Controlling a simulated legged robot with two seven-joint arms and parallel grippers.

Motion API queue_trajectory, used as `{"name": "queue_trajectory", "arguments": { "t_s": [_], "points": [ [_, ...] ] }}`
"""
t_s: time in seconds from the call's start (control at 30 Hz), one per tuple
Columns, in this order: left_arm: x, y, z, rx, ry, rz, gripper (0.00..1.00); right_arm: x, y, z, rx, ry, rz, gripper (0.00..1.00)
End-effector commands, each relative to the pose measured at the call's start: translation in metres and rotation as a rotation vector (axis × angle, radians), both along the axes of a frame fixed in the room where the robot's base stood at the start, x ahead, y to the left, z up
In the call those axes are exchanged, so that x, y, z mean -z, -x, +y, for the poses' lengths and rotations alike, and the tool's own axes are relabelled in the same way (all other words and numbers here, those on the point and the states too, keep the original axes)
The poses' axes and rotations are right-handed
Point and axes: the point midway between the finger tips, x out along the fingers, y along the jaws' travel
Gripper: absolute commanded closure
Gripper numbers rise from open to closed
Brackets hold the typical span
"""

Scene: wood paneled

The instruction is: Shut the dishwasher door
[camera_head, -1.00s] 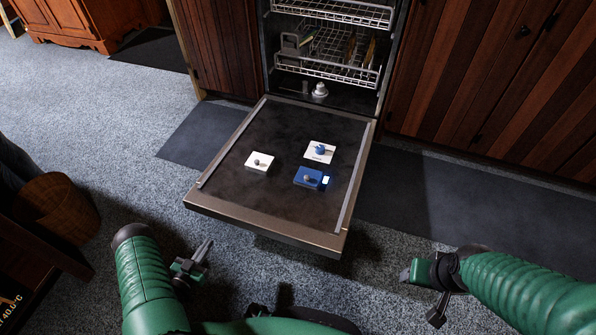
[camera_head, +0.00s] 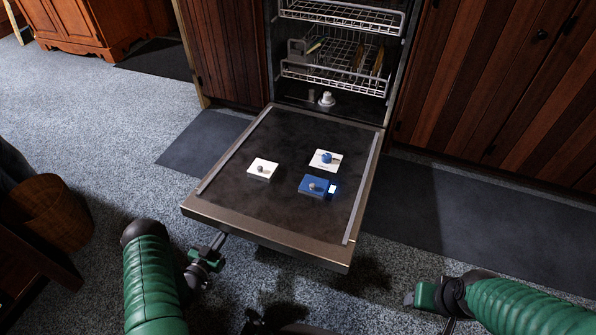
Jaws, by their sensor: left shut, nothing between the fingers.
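The dishwasher door (camera_head: 230,217) is folded down, open, with its dark inner face up and its metal front edge toward me. Above and behind it, the dishwasher opening shows its upper rack (camera_head: 345,14) and lower rack (camera_head: 340,75). My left gripper (camera_head: 222,238) is shut and empty, close to the door's front edge near its left corner. I cannot tell whether it touches the door. My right gripper (camera_head: 412,298) is right of the door, over the carpet, apart from it. Its fingers are too unclear to tell open from shut.
A white piece (camera_head: 262,167), a second white piece (camera_head: 325,158) and a blue piece (camera_head: 313,187) lie on the door. Wood cabinets flank the dishwasher. A wicker basket (camera_head: 52,212) stands at left. Dark mats (camera_head: 460,205) lie on grey carpet.

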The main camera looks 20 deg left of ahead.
Motion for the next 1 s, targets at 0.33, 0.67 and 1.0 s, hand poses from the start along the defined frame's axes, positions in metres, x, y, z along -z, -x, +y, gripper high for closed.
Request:
{"name": "queue_trajectory", "arguments": {
  "t_s": [0.33, 0.67, 1.0],
  "points": [
    [-0.001, -0.001, 0.000, 0.000, 0.000, 0.000, 1.00, 0.000, 0.000, 0.000, 0.000, 0.000, 0.000, 0.42],
    [-0.006, -0.001, 0.000, 0.000, 0.000, 0.000, 1.00, -0.005, 0.000, 0.000, 0.000, 0.000, 0.000, 0.42],
    [-0.016, -0.003, 0.000, 0.001, -0.001, -0.001, 1.00, -0.014, 0.000, 0.000, 0.000, 0.000, 0.000, 0.42]
  ]
}}
